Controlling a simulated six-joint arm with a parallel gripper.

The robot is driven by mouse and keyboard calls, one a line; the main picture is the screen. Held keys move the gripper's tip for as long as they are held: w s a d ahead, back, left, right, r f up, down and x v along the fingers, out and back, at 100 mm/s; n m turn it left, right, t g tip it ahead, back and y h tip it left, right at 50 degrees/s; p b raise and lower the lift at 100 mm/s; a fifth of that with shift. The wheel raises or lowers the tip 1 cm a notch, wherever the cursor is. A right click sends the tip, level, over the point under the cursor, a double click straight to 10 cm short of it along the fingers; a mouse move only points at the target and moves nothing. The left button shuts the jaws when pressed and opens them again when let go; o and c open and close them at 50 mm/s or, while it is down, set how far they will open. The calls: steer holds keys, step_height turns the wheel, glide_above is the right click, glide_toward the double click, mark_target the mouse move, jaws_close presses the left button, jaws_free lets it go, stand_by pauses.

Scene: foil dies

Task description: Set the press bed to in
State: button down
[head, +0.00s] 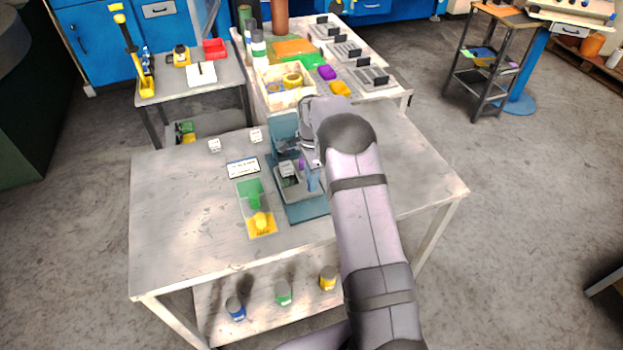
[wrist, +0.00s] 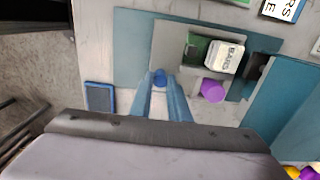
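The press (head: 283,130) is teal and stands on a teal base plate (head: 305,212) on the near table. Its grey bed (head: 290,192) is out in front of the upright; in the wrist view the bed (wrist: 165,42) lies left of the upright (wrist: 275,100). A white die (wrist: 224,57) with lettering sits on the bed beside a green patch. A purple knob (wrist: 213,90) is at the bed's side. My arm hides part of the press.
Left of the press are a lettered card (head: 243,167), a green and yellow foil sheet (head: 250,190) and two white dies (head: 214,145). A blue-framed dark pad (wrist: 100,97) lies near the base plate. The table's left side is clear. A cluttered bench (head: 390,90) stands behind.

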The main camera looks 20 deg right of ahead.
steer(key=shift+w, duration=1.5)
steer(key=shift+w+b, duration=0.3)
steer(key=shift+w, duration=0.15)
steer(key=shift+r, duration=0.1)
steer(key=shift+w, duration=0.15)
steer(key=c, duration=1.7)
jaws_free()
steer(key=shift+o, duration=0.2)
step_height(320, 180, up, 7)
steer(key=b, duration=0.2)
steer(key=shift+r, duration=0.15)
